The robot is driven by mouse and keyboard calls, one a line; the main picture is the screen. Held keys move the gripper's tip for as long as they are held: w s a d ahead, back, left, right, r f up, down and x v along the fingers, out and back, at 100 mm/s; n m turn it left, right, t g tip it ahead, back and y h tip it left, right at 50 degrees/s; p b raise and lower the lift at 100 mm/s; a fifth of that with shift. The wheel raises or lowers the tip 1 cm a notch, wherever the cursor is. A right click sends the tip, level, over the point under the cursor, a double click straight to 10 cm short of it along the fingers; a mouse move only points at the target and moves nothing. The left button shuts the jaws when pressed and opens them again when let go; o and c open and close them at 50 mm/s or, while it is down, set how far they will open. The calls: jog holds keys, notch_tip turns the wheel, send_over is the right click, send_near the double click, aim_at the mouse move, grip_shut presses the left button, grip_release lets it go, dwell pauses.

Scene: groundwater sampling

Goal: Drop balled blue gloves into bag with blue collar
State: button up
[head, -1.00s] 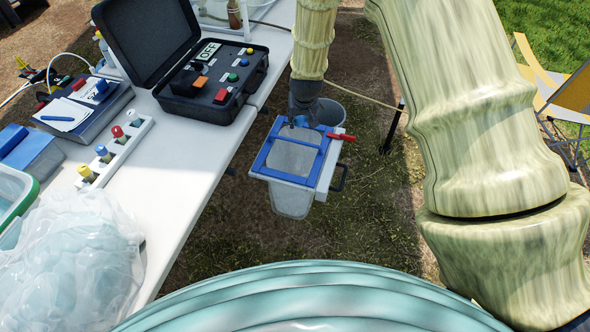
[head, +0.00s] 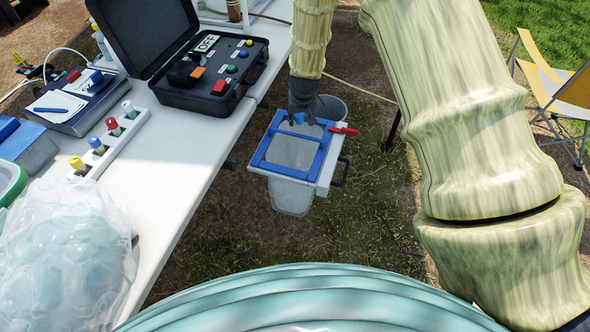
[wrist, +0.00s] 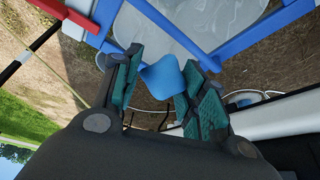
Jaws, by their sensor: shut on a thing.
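My gripper (wrist: 165,88) is shut on the balled blue gloves (wrist: 163,77), a small rounded blue lump between its teal-padded fingers. In the head view, the dark gripper (head: 302,112) hangs at the far edge of the bag's collar, and a bit of blue glove (head: 299,118) shows there. The bag (head: 290,196) is clear and hangs below a square blue collar (head: 262,153) on a white frame beside the table. In the wrist view, the collar (wrist: 166,24) and the bag's pale inside (wrist: 215,25) lie just beyond the gloves. Whether the gloves are over the opening is unclear.
A red-handled clamp (head: 343,131) sits at the collar's right corner. A grey bucket (head: 330,108) stands behind. The white table (head: 170,165) carries an open black case (head: 215,75), a vial rack (head: 108,148) and a clear plastic bag (head: 65,255).

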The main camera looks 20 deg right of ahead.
jog(key=shift+f, duration=0.1)
jog(key=o, duration=0.8)
jog(key=shift+v, duration=6)
